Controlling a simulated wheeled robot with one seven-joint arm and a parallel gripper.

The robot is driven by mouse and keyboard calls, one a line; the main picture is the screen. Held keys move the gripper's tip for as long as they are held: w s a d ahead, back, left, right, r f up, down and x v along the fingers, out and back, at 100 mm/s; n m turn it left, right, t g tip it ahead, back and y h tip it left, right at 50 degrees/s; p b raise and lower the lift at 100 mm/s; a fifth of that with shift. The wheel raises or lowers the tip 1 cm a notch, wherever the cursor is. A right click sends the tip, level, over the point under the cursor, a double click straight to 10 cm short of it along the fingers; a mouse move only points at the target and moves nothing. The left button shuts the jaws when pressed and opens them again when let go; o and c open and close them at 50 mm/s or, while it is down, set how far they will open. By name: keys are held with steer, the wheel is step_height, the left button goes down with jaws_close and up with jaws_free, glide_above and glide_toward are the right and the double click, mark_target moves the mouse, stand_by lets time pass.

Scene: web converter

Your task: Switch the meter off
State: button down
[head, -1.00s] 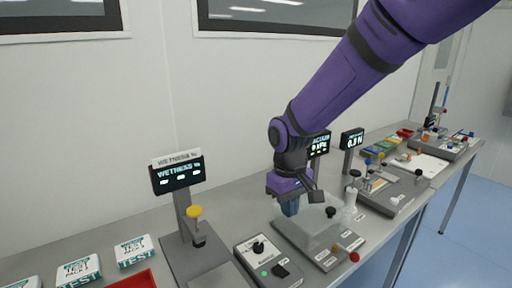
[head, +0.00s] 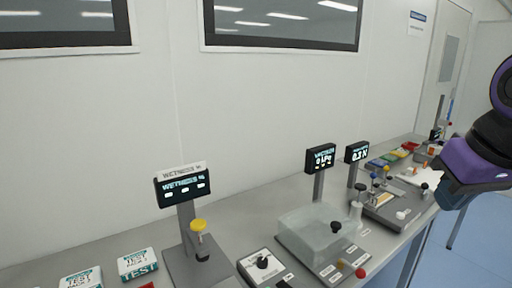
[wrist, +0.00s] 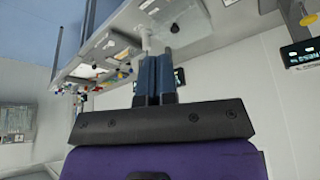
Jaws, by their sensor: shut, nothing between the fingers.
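A meter with a dark display (head: 183,186) reading "WETNESS %" with blank-looking dashes stands on a grey post at the left of the bench. My gripper (head: 447,204) is at the far right, well away from both, in front of the bench's right end. In the wrist view, my gripper (wrist: 155,58) has its two blue-grey fingers together, holding nothing.
A clear box (head: 312,232) on a grey base, with a display (head: 320,158) behind it, stands mid-bench. A second display (head: 356,152) and small fixtures are farther right. Test packs (head: 138,264) lie at front left. The air above the left bench is clear.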

steer(key=s, duration=0.1)
steer(key=s+d, duration=0.1)
steer(key=shift+s+d+r+m+t, duration=0.1)
steer(key=shift+s+r+m+t, duration=0.1)
steer(key=shift+s+m+t, duration=0.15)
steer(key=c, duration=1.7)
jaws_free()
steer(key=shift+s+d, duration=0.15)
steer(key=shift+s, duration=0.2)
steer(key=shift+c, duration=0.2)
steer(key=o, duration=0.3)
steer(key=shift+s, duration=0.1)
steer(key=o, duration=0.6)
steer(key=shift+c, duration=0.2)
steer(key=n+g, duration=0.5)
steer(key=n, duration=0.2)
glide_above(281, 283)
step_height(281, 283, down, 25)
step_height(281, 283, down, 10)
steer(key=shift+f, duration=0.2)
